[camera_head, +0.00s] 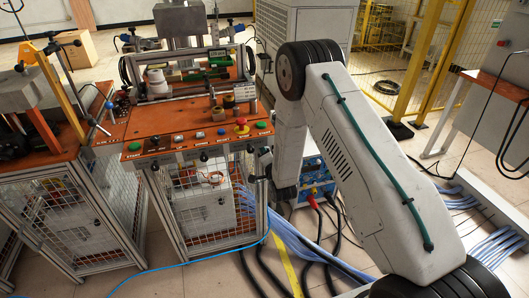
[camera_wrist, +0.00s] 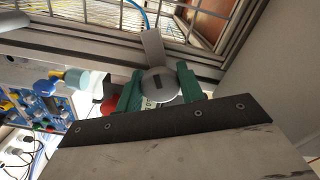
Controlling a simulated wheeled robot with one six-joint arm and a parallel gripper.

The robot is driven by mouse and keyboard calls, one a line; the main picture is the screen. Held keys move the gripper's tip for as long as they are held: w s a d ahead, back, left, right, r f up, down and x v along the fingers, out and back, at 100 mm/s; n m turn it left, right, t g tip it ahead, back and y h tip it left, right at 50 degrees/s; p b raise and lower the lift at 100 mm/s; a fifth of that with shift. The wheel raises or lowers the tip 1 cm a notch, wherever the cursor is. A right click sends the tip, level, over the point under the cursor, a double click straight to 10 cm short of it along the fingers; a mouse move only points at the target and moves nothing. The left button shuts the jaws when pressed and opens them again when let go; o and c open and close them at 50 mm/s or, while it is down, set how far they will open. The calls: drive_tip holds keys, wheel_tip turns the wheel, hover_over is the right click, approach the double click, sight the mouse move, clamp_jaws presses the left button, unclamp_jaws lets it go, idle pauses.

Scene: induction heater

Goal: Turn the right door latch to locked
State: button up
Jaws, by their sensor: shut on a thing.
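The door latch (camera_wrist: 153,48) is a grey piece with a round knob and a flat tab pointing up in the wrist view, against the metal frame. My gripper (camera_wrist: 160,88) has its two green fingers on either side of the round knob, shut on it. A dark slot shows in the knob's face. In the head view, the mesh-fronted cabinet (camera_head: 184,230) stands under the orange control panel. My arm reaches to the cabinet's right side there, and I cannot make out the latch or the fingertips clearly.
An orange panel (camera_head: 160,146) with several buttons and a red emergency stop (camera_head: 241,126) sits above the cabinet. A blue box with connectors (camera_head: 316,180) stands behind my arm. Blue hoses and dark cables (camera_head: 318,250) run over the floor to the right.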

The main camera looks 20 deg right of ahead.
drive_tip(key=m, duration=0.5)
drive_tip(key=shift+s, duration=0.1)
idle(0.7)
drive_tip(key=o, duration=0.6)
drive_tip(key=shift+o, duration=0.2)
drive_tip(key=s, duration=0.7)
drive_tip(key=shift+s, duration=0.4)
